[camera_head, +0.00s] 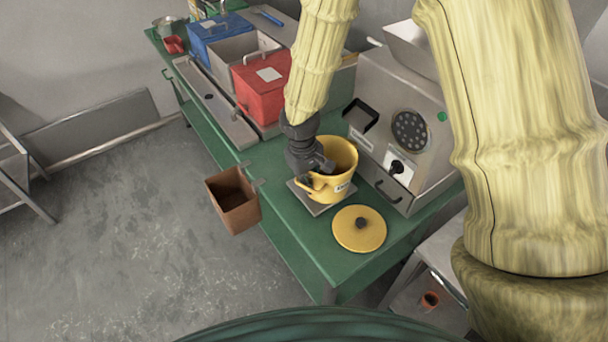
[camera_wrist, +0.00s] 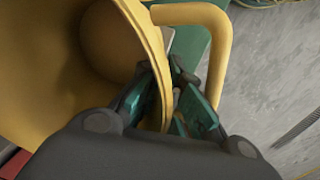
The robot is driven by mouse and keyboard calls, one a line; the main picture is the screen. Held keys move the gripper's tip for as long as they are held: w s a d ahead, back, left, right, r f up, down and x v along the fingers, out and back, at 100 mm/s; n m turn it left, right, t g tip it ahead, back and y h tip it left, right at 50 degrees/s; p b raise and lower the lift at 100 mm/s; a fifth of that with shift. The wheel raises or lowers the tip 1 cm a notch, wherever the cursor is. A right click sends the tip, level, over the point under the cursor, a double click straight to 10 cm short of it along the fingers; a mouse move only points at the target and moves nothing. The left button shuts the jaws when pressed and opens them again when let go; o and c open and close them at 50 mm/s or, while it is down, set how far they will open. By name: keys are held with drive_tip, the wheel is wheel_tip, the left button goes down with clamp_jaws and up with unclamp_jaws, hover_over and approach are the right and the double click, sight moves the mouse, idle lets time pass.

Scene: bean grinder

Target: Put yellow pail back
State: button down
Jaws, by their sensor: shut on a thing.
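The yellow pail (camera_head: 341,157) stands upright, mouth up, over a small grey square plate (camera_head: 315,208) on the green table. My gripper (camera_head: 318,168) is at the pail's left side in the head view. In the wrist view the pail (camera_wrist: 60,70) fills the upper left, and its curved handle (camera_wrist: 222,50) is to the right. My gripper (camera_wrist: 175,110) is shut on the pail's wall, one finger inside and one outside, beside the handle. Whether the pail's base touches the plate I cannot tell. A round yellow lid (camera_head: 359,229) with a dark knob lies on the table in front.
A grey grinder machine (camera_head: 400,135) stands right of the pail. A red-lidded bin (camera_head: 262,88) and a blue-lidded bin (camera_head: 216,36) stand behind. A brown open box (camera_head: 233,200) hangs at the table's left edge. The green table (camera_head: 330,262) is bare near its front corner.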

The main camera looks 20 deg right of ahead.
drive_tip(key=w, duration=0.3)
drive_tip(key=shift+f+p, duration=0.15)
drive_tip(key=shift+p, duration=0.2)
drive_tip(key=shift+w, duration=0.45)
drive_tip(key=shift+f+p, duration=1)
drive_tip(key=shift+f, duration=0.8)
drive_tip(key=shift+f, duration=0.15)
drive_tip(key=c, duration=1.6)
unclamp_jaws()
drive_tip(key=shift+c, duration=0.2)
drive_tip(key=shift+s+a+r+b, duration=0.15)
drive_tip(key=shift+r+b, duration=0.3)
drive_tip(key=shift+r, duration=1.6)
drive_tip(key=shift+s+a+r+b, duration=0.15)
drive_tip(key=shift+r+b, duration=0.35)
drive_tip(key=shift+r, duration=1.55)
drive_tip(key=shift+a+r+b, duration=0.25)
drive_tip(key=shift+r+b, duration=0.2)
drive_tip(key=shift+r, duration=1.6)
